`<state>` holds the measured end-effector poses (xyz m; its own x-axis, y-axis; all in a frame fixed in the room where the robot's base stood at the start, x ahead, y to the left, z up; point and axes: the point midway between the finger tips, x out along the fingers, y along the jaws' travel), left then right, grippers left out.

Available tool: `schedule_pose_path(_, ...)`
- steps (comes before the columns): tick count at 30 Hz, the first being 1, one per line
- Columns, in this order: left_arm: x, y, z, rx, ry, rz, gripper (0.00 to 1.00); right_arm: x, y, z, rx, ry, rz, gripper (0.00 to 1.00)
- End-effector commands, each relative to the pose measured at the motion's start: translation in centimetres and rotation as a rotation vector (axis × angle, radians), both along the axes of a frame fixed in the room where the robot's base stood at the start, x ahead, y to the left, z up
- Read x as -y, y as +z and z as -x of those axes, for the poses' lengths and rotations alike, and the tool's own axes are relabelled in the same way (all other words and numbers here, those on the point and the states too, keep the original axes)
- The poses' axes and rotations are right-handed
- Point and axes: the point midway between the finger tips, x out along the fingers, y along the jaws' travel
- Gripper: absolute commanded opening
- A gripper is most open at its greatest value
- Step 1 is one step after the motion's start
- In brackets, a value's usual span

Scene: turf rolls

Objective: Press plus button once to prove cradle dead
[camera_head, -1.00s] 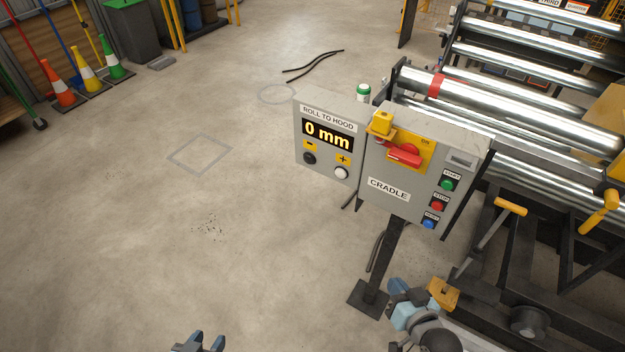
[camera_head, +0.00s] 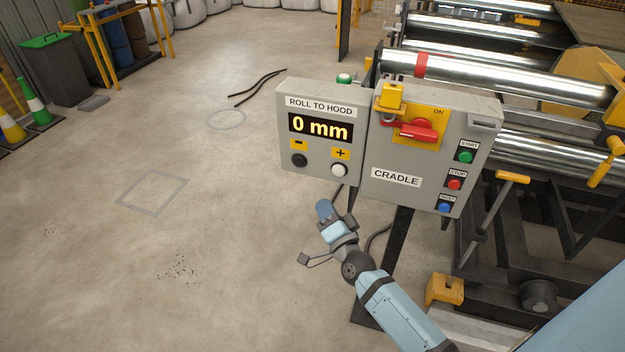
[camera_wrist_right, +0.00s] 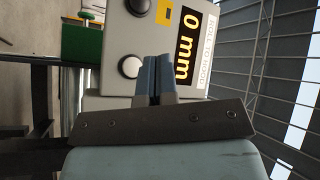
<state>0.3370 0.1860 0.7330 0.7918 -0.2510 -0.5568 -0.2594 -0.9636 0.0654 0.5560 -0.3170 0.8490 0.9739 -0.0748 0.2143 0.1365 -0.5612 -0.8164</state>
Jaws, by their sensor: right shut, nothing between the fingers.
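The grey control box (camera_head: 430,160) labelled CRADLE has a red rotary switch (camera_head: 415,132) with a yellow padlock (camera_head: 392,97) at it. Left of it, the ROLL TO HOOD panel (camera_head: 320,168) shows 0 mm. The plus button (camera_head: 338,170) is round and white, under a yellow plus label; the black minus button (camera_head: 299,160) is to its left. My right gripper (camera_head: 323,207) is shut and empty, below the panel. In the right wrist view, its shut fingers (camera_wrist_right: 157,62) point at the panel, beside the plus button (camera_wrist_right: 131,66). Contact is not visible. My left gripper is out of view.
Green start (camera_head: 465,157), red stop (camera_head: 454,184) and blue reset (camera_head: 446,207) buttons line the box's right side. Steel rollers (camera_head: 500,77) and the machine frame stand behind and right. A black post (camera_head: 400,235) holds the box.

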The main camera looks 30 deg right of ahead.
Motion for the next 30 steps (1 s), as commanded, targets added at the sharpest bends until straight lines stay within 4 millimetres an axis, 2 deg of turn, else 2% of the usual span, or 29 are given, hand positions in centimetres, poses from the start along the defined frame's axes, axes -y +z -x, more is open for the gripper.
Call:
schedule_pose_path(17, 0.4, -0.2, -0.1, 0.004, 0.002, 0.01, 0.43, 0.7, -0.1, -0.6, 0.014, -0.009, -0.02, 0.0)
schedule_pose_path(30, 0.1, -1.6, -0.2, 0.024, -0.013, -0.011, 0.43, 5.0, -0.3, -4.3, 0.014, -0.008, -0.019, 0.0)
